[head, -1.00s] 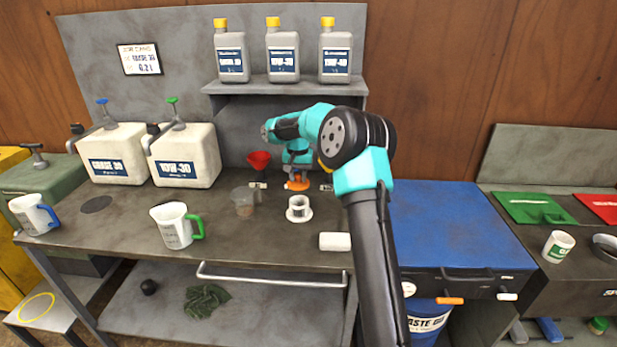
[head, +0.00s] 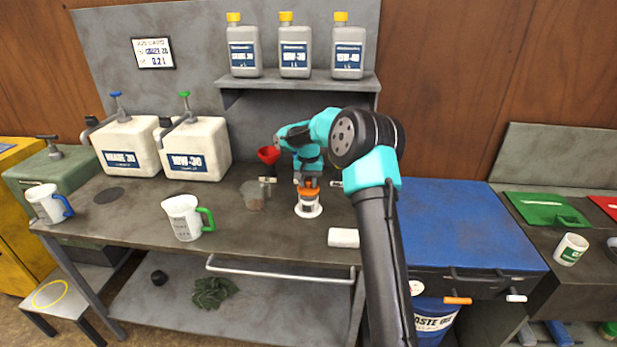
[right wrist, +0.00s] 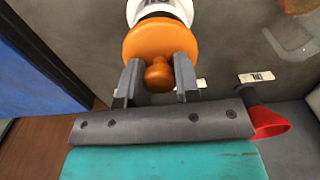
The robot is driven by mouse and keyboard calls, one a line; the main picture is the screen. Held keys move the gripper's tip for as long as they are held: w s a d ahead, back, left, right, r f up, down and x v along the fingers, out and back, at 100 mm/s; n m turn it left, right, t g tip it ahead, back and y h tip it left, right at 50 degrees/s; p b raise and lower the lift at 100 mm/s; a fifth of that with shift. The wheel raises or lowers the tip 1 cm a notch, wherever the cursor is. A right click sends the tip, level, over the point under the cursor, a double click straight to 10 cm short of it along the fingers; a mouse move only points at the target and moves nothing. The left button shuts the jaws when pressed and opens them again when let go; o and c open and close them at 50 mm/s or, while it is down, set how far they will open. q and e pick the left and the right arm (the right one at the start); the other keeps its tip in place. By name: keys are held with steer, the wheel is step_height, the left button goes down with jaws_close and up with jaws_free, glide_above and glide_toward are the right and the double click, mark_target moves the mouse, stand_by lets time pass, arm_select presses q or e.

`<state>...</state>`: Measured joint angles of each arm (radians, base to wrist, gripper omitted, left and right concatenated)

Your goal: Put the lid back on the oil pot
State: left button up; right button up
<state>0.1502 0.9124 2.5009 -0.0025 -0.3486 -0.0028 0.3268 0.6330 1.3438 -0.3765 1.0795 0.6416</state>
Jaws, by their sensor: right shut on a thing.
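The orange lid (head: 309,191) has a round knob, and my right gripper (head: 308,182) is shut on it. The right wrist view shows the knob between the two fingers (right wrist: 159,78) and the lid's disc (right wrist: 160,40) beyond them. The white oil pot (head: 309,210) stands on the bench directly below the lid. In the right wrist view part of the pot (right wrist: 160,12) shows past the lid, with a dark band on it. I cannot tell whether the lid touches the pot's rim. My left gripper is not in view.
A clear cup (head: 254,195) and a red funnel (head: 268,155) stand left of the pot. A green-handled jug (head: 186,217) stands further left. The shelf with bottles (head: 295,83) is behind my right arm.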

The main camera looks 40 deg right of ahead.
steer(key=shift+f, duration=1.1)
steer(key=shift+f, duration=0.15)
stand_by(1.3)
steer(key=o, duration=1)
steer(key=shift+o, duration=0.3)
steer(key=o, duration=0.4)
steer(key=shift+r, duration=3.5)
